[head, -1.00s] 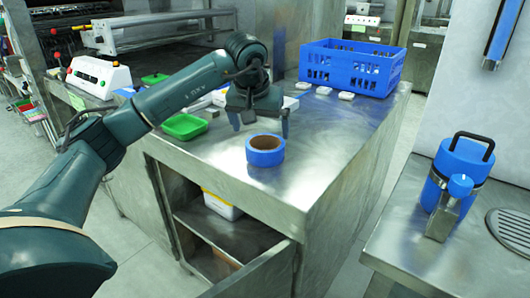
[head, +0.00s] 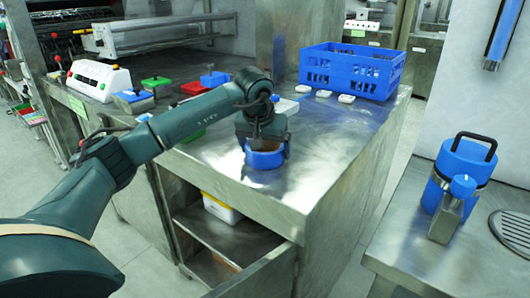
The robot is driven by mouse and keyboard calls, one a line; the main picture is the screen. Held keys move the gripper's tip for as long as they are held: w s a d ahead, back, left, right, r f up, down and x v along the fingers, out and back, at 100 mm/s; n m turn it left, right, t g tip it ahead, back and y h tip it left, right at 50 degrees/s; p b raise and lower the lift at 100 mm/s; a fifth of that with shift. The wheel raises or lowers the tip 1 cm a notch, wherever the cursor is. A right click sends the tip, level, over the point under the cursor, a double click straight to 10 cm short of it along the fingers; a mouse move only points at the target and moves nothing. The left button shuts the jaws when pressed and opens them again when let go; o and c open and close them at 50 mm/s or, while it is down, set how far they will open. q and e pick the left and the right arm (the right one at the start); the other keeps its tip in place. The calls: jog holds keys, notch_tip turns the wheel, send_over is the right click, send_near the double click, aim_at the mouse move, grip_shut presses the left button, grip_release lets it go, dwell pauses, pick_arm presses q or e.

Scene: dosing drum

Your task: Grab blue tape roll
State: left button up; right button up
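The blue tape roll (head: 265,160) lies flat on the metal counter (head: 225,172), near its front edge. My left gripper (head: 265,150) is right above it, pointing down. Its fingers stand at the left and right sides of the roll, and the palm hides the roll's top and hole. I cannot tell whether the fingers press on the roll or only stand around it. My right gripper is not in view.
A blue crate (head: 350,72) stands at the back right of the counter, with small white blocks before it. Red and green trays and blue-topped containers lie behind my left arm. An open cabinet (head: 225,235) is below. A blue canister (head: 455,175) stands on the right-hand counter.

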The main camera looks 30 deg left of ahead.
pick_arm(q)
jog(key=c, duration=0.6)
